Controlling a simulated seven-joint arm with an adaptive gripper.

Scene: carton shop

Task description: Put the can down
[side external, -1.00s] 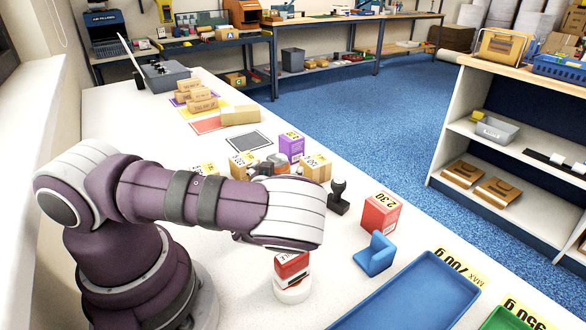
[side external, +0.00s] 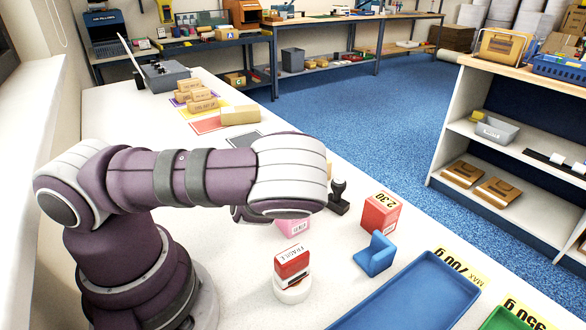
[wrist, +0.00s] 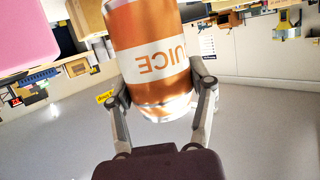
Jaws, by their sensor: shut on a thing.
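The can (wrist: 150,55) is orange with a white band reading "JUICE", which appears upside down in the wrist view. My gripper (wrist: 161,88) is shut on it, with one finger on each side. The can's far end is cut off by the frame edge. What lies directly under the can does not show. In the side external view my arm hides both gripper and can.
A pink box (side external: 293,227) stands partly behind my arm, and shows in the wrist view (wrist: 28,42).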

